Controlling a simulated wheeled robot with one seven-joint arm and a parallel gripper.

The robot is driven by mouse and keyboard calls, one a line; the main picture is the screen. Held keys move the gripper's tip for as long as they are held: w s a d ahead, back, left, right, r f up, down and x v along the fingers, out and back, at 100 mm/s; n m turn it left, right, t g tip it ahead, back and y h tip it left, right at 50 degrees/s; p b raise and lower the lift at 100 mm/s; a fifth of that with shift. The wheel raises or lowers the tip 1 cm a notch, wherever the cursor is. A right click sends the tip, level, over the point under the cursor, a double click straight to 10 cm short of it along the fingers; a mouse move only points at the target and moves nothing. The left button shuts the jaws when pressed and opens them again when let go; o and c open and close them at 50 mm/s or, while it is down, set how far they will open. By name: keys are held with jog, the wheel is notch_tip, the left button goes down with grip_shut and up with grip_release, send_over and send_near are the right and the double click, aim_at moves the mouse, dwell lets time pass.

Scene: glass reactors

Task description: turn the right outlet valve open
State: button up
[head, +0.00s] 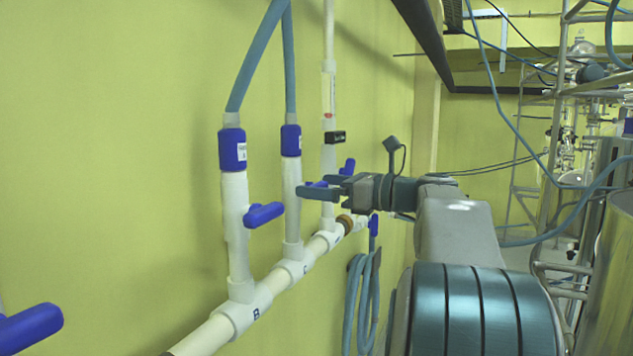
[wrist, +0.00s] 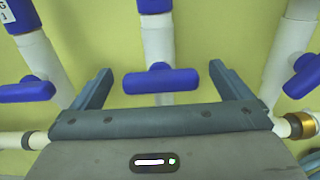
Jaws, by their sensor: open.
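Blue T-shaped valve handles sit on white upright pipes along the wall. The middle handle (wrist: 160,80) lies level across its pipe; in the head view it is mostly hidden behind my fingers. My gripper (wrist: 160,68) is open, with one finger on each side of this handle and gaps at both ends. In the head view my gripper (head: 312,187) reaches in from the right at the middle pipe (head: 292,205). The handle on the farther right pipe (wrist: 303,75) is tilted. The left handle (wrist: 25,91) is level.
A white manifold pipe (head: 205,338) runs below the valves, with a brass fitting (head: 345,223) near its far end. Blue hoses (head: 258,60) rise from two pipes. A coiled hose (head: 362,300) hangs below. Another blue handle (head: 30,327) is at the near left.

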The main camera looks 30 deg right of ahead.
jog(key=shift+x, duration=1)
jog(key=c, duration=1)
